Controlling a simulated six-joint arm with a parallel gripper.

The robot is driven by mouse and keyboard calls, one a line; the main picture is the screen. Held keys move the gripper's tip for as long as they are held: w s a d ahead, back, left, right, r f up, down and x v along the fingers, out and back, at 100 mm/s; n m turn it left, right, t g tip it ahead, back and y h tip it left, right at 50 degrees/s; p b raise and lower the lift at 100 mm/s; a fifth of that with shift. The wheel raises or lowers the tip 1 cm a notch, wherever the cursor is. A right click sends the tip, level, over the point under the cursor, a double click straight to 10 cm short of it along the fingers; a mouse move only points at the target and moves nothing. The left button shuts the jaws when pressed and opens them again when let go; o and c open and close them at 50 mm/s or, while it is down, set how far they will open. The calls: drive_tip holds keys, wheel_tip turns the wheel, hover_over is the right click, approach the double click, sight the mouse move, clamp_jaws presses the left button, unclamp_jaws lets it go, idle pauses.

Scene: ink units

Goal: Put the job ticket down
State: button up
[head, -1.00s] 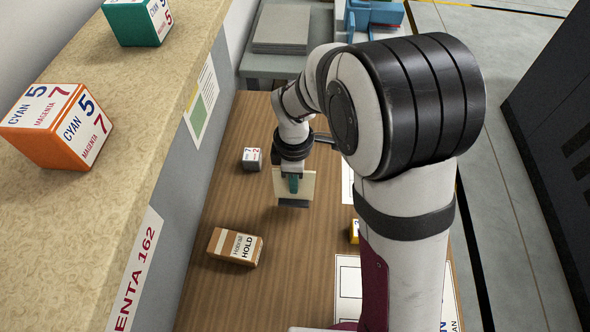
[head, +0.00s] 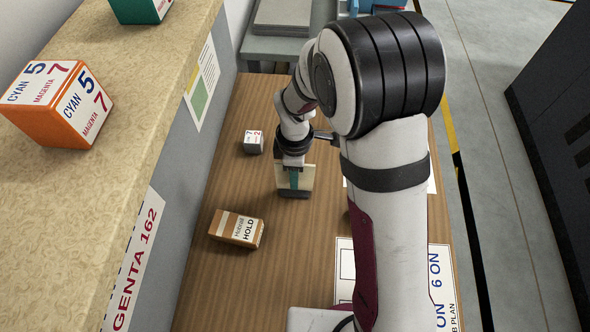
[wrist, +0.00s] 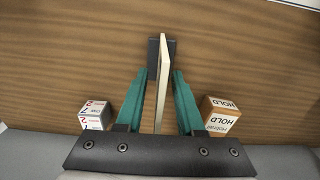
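The job ticket is a thin cream board (head: 306,177) on a dark base. In the head view it appears upright on the brown table, partly hidden by my gripper (head: 293,180). The wrist view shows the board (wrist: 161,85) edge-on between the two teal fingers of my gripper (wrist: 160,75), with its dark base (wrist: 155,50) beyond the tips. There is a small gap on each side of the board, so the fingers look open around it. Whether the base rests fully on the table is hard to tell.
A grey cube (head: 253,142) and a brown HOLD box (head: 237,229) lie on the table (head: 215,290) left of the ticket. Printed sheets (head: 440,285) lie at the right. A raised ledge (head: 120,150) with an orange-sided cube (head: 60,103) borders the left.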

wheel_tip(320, 180, up, 11)
drive_tip(key=shift+r, duration=0.65)
drive_tip(key=s+d+r+m+y, duration=0.1)
drive_tip(key=s+d+m, duration=0.4)
drive_tip(key=s+m, duration=0.5)
drive_tip(key=s+d+r+m, duration=0.3)
drive_tip(key=s+d+m, duration=0.2)
drive_tip(key=s+m, duration=0.6)
drive_tip(key=m, duration=0.2)
drive_tip(key=shift+m+y, duration=0.3)
drive_tip(key=shift+y, duration=0.1)
drive_tip(key=shift+o, duration=0.4)
